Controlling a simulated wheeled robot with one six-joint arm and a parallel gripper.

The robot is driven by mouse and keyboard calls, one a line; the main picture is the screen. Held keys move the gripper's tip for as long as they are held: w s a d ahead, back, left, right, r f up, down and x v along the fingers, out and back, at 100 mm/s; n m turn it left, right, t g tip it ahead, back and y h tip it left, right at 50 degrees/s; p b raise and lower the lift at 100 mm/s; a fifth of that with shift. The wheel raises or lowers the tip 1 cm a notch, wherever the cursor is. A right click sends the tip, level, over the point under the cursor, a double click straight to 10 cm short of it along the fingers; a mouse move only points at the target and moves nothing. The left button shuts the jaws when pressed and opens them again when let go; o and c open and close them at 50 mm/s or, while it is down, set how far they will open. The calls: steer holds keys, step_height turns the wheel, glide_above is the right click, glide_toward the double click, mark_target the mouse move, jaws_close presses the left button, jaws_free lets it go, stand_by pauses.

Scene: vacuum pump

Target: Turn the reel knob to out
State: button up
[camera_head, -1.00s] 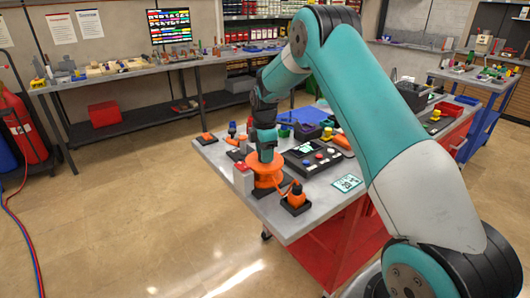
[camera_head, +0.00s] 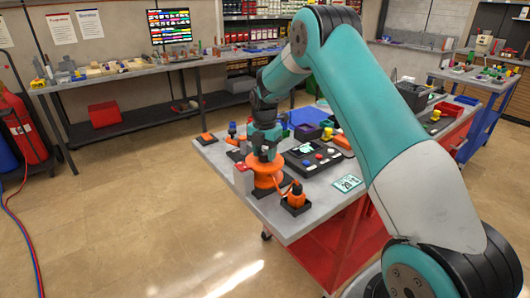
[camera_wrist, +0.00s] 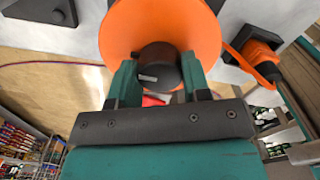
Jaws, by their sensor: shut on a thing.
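The orange reel (camera_head: 266,172) stands on the grey workbench top, near its left front edge. In the wrist view its round orange face (camera_wrist: 128,28) fills the upper middle. The dark reel knob (camera_wrist: 158,68) sticks out from that face and bears a pale mark, which lies roughly level and toward the left side of the knob. My gripper (camera_wrist: 157,82) has one teal finger on each side of the knob and is shut on it. In the head view the gripper is at the reel, and the arm hides the knob.
An orange tool in a black holder (camera_head: 296,198) stands right beside the reel, joined to it by an orange hose. A white block with a red top (camera_head: 243,176) stands at the left. A black control box (camera_head: 314,158) and a green-white display (camera_head: 347,183) lie to the right.

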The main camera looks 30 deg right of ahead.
mark_target(265, 152)
steer(key=shift+w+r, duration=0.1)
steer(key=shift+r, duration=0.05)
stand_by(0.4)
steer(key=o, duration=0.9)
step_height(265, 152, up, 17)
steer(key=shift+r+b, duration=0.15)
steer(key=shift+b, duration=1.05)
